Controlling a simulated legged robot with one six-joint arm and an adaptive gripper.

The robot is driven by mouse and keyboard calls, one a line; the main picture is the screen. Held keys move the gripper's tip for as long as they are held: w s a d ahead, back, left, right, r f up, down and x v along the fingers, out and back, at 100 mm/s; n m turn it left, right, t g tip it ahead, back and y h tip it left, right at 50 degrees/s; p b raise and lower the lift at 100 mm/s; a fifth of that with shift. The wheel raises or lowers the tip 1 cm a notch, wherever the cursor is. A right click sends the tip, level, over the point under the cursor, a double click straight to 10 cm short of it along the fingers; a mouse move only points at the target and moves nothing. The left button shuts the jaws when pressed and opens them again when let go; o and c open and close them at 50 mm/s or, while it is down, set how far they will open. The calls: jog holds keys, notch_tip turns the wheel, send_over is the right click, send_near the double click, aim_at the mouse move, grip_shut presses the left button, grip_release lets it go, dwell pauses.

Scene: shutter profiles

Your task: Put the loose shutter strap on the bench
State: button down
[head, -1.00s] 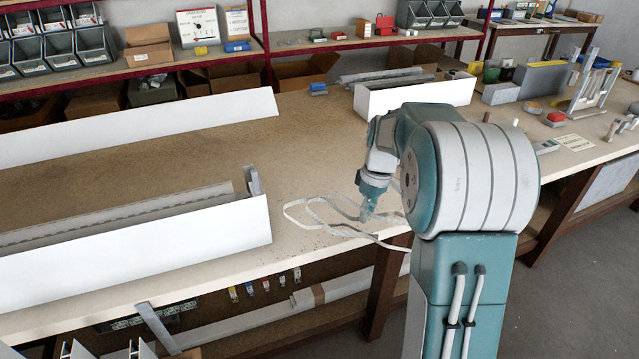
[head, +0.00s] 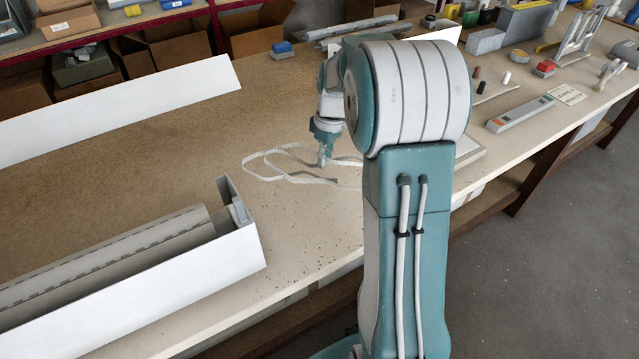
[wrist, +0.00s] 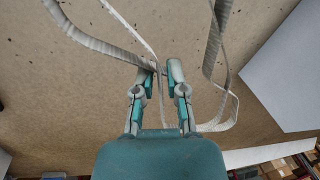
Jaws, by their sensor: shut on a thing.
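The loose shutter strap (head: 262,157) is a thin pale grey band in wide loops, seen over the bench top to the left of my gripper. It also shows in the wrist view (wrist: 95,42), curling on both sides of the fingers, with one strand passing between them. My gripper (wrist: 162,74) is shut on the strap. In the head view my gripper (head: 323,160) is low over the bench (head: 180,155), inside its front edge. My arm hides part of the strap on the right. I cannot tell how much of it touches the bench.
A long white shutter box (head: 195,290) with grey profiles lies at front left. A white panel (head: 120,105) lies at the back left. A grey level-like bar (head: 520,114) and small tools lie right of my arm.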

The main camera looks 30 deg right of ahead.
send_over(323, 190)
jog(key=f, duration=0.4)
jog(key=shift+d, duration=0.4)
jog(key=f, duration=0.4)
jog(key=shift+a, duration=0.25)
jog(key=shift+d, duration=0.1)
jog(key=c, duration=0.7)
grip_release()
jog(key=shift+w+r, duration=0.1)
